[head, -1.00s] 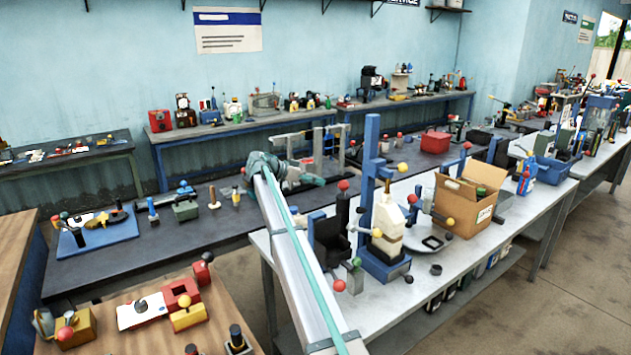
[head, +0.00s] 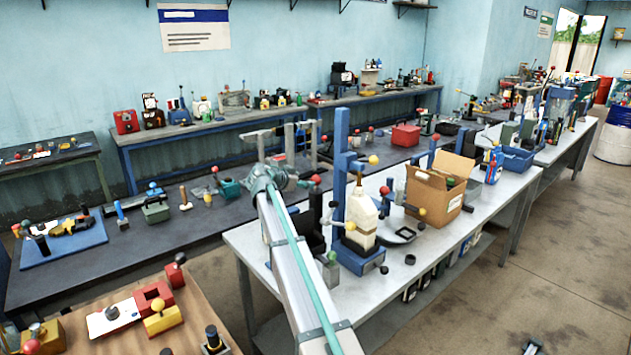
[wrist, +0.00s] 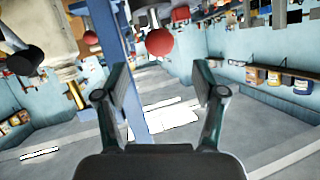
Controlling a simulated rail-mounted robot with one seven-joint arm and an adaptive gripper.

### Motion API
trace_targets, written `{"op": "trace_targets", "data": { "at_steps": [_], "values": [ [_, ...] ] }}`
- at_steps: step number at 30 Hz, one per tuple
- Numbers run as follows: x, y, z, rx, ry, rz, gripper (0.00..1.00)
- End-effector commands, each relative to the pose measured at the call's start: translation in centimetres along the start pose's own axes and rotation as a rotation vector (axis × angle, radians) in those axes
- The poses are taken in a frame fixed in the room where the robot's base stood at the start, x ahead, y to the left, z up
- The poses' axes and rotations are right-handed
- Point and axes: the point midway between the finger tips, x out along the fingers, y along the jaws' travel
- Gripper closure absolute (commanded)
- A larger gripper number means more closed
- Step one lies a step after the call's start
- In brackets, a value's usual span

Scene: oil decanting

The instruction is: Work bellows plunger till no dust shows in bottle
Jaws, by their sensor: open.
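A cream-white bottle (head: 361,216) stands upright in a blue stand (head: 341,170) on the pale bench. Knobs on levers surround it: a yellow one at the upper right, a red one at the right and a yellow one low in front. I cannot tell which part is the bellows plunger, nor see dust in the bottle. My gripper (wrist: 162,92) is open and empty. A red ball knob (wrist: 159,42) is beyond and between its fingertips, apart from them. In the head view, the gripper end is partly hidden by my arm, left of the stand.
A cardboard box (head: 436,192) stands right of the bottle, with a round dark-rimmed dish (head: 398,233) between. A dark bench (head: 160,250) with several tools lies left. The floor at right is clear.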

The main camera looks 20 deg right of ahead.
Motion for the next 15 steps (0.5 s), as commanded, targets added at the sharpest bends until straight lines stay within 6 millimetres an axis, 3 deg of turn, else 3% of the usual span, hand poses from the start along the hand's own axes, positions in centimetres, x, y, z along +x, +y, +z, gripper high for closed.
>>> {"op": "trace_targets", "data": {
  "at_steps": [9, 15],
  "values": [
    [5.5, -0.1, -0.4, -0.001, 0.000, 0.004, 0.31],
    [8.1, 0.0, -0.2, -0.002, 0.000, 0.004, 0.31]
  ]
}}
